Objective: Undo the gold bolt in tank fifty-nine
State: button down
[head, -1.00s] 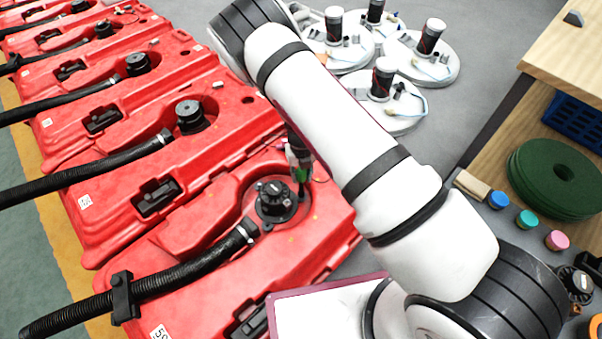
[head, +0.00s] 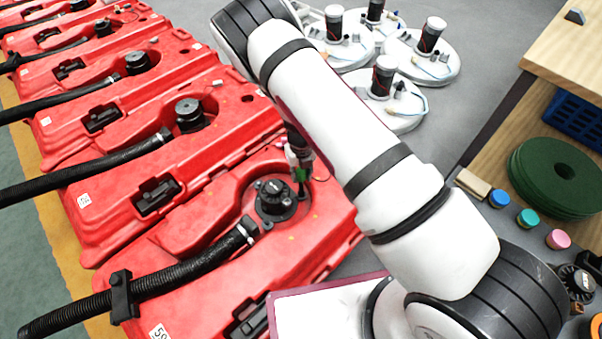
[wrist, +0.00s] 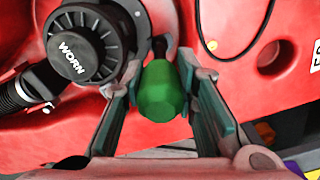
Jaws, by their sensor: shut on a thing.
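My gripper (wrist: 158,95) is shut on a green-handled driver (wrist: 160,88), one finger on each side of its handle. The driver's short dark shaft points away toward the red tank (wrist: 225,105), beside a black cap marked WORN (wrist: 82,50). In the head view my gripper (head: 299,155) and the green handle (head: 301,174) are over the nearest red tank (head: 200,265), just right of its black cap (head: 273,200). That tank's label (head: 159,331) is cut off after a 5. I cannot make out the gold bolt; the handle may hide it.
More red tanks (head: 110,125) with black hoses (head: 85,180) stand in a row at the left. White discs with black cylinders (head: 400,108) lie behind my arm. A bench at the right holds coloured caps (head: 527,219) and green pads (head: 556,180).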

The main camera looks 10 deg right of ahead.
jog(key=n+b, duration=0.1)
jog(key=n, duration=0.8)
jog(key=shift+a+r+n, duration=0.1)
jog(key=shift+n, duration=0.2)
jog(key=n+b, duration=0.1)
jog(key=n, duration=0.2)
jog(key=shift+m, duration=0.8)
jog(key=shift+r+p, duration=2)
jog(key=shift+r, duration=0.5)
